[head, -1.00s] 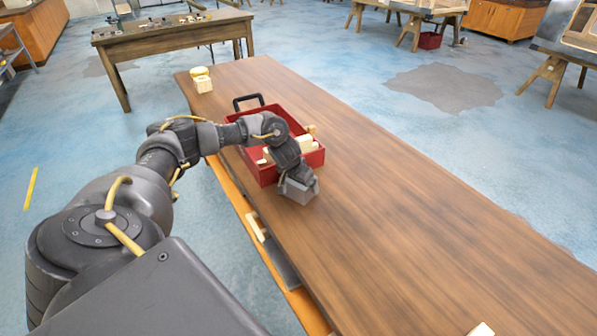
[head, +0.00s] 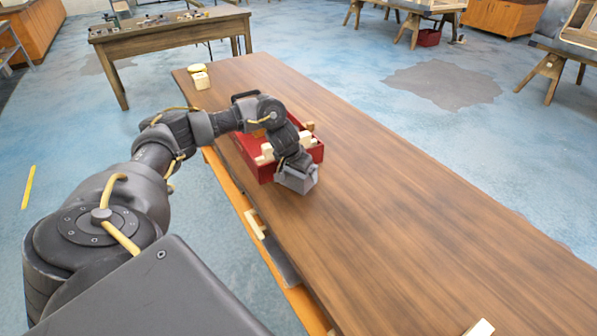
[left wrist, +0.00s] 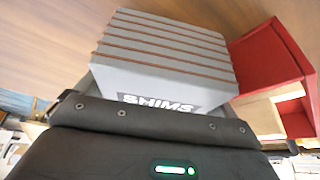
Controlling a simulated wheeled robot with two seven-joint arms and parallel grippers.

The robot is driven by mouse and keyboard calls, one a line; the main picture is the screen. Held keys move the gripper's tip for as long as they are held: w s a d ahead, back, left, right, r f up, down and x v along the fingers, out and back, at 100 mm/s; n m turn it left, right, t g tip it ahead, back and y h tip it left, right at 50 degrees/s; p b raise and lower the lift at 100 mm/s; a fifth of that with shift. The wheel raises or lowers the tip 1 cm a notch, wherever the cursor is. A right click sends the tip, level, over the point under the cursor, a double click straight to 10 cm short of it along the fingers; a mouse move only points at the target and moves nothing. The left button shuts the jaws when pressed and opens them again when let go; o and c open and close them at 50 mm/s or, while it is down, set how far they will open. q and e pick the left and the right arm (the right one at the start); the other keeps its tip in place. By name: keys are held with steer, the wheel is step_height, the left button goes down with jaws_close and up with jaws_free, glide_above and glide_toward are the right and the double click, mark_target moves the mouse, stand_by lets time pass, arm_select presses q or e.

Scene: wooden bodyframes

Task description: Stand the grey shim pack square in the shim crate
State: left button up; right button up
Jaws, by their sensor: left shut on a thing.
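The grey shim pack (head: 297,180) is in my left gripper (head: 298,168), at the near edge of the red shim crate (head: 316,155). In the left wrist view the pack (left wrist: 165,55) shows layered brown lines and the word SHIMS. My left gripper (left wrist: 150,110) is shut on it. The red crate wall (left wrist: 270,60) stands just to the pack's right there. In the head view the pack is outside the crate, over the table; I cannot tell whether it touches the table. My arm hides part of the crate. My right gripper is not in view.
The crate holds several pale wooden blocks (head: 305,137). A pale block with a yellow thing (head: 199,76) stands at the table's far left corner. A pale piece (head: 480,328) lies at the near edge. The table (head: 400,210) right of the crate is clear.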

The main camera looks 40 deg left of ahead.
mark_target(298, 177)
arm_select(q)
steer(key=s+d+r, duration=0.1)
steer(key=r, duration=0.1)
steer(key=s+d+r, duration=0.1)
steer(key=s+r, duration=0.1)
steer(key=s+d+r+p, duration=0.1)
steer(key=r, duration=0.1)
steer(key=shift+s+d+r, duration=0.15)
steer(key=shift+d, duration=0.05)
steer(key=s+d+r+p, duration=0.3)
steer(key=s+d, duration=0.2)
steer(key=s, duration=0.1)
steer(key=shift+s+d, duration=0.15)
steer(key=shift+s, duration=0.05)
